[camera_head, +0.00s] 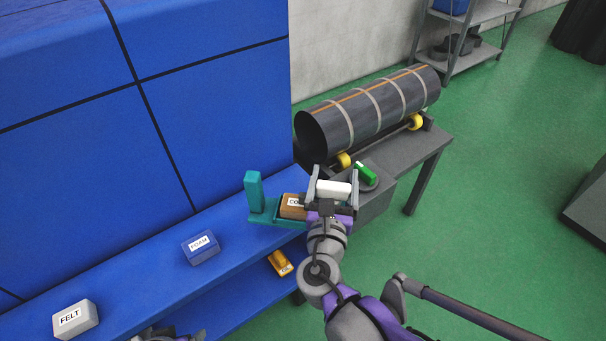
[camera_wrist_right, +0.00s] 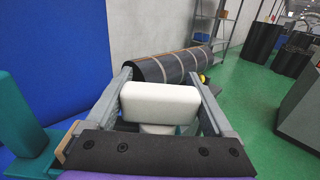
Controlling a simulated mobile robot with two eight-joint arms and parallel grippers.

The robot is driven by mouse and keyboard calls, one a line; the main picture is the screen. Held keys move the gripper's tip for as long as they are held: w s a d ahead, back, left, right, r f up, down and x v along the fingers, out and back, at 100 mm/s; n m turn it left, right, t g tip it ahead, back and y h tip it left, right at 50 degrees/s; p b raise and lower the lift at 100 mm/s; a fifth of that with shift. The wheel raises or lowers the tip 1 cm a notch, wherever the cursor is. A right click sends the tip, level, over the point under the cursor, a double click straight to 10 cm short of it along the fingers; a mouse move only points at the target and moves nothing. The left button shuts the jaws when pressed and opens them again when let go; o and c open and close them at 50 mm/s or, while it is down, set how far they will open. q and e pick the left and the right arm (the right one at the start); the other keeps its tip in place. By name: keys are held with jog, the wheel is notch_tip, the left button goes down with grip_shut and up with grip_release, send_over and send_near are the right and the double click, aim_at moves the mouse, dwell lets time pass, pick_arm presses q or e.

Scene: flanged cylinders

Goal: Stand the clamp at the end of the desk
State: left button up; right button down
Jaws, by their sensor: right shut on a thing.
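My right gripper (camera_head: 334,180) is shut on a white block-like piece (camera_head: 333,190), held level between its two fingers. The piece also shows large in the right wrist view (camera_wrist_right: 159,103), with a narrower pale part below it. A teal piece (camera_head: 254,192) with an upright post and a flat base stands at the right end of the blue desk (camera_head: 150,257), just left of the gripper. A brown block with a partly hidden label (camera_head: 291,206) sits on its base. I cannot tell which of these is the clamp. Only a bit of my left arm shows at the bottom edge.
A foam block (camera_head: 201,248) and a felt block (camera_head: 75,319) lie along the desk. A yellow labelled block (camera_head: 280,263) is on the lower shelf. Beyond the gripper, a black cylinder (camera_head: 370,108) rests on yellow rollers, with a green piece (camera_head: 366,173) nearby.

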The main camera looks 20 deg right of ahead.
jog(key=w+a, duration=0.3)
jog(key=w, duration=0.6)
notch_tip(320, 180, down, 7)
jog(key=w+b, duration=0.1)
jog(key=b, duration=0.1)
jog(key=shift+a, duration=0.3)
jog(key=shift+f+b, duration=0.2)
jog(key=shift+b, duration=0.2)
grip_release()
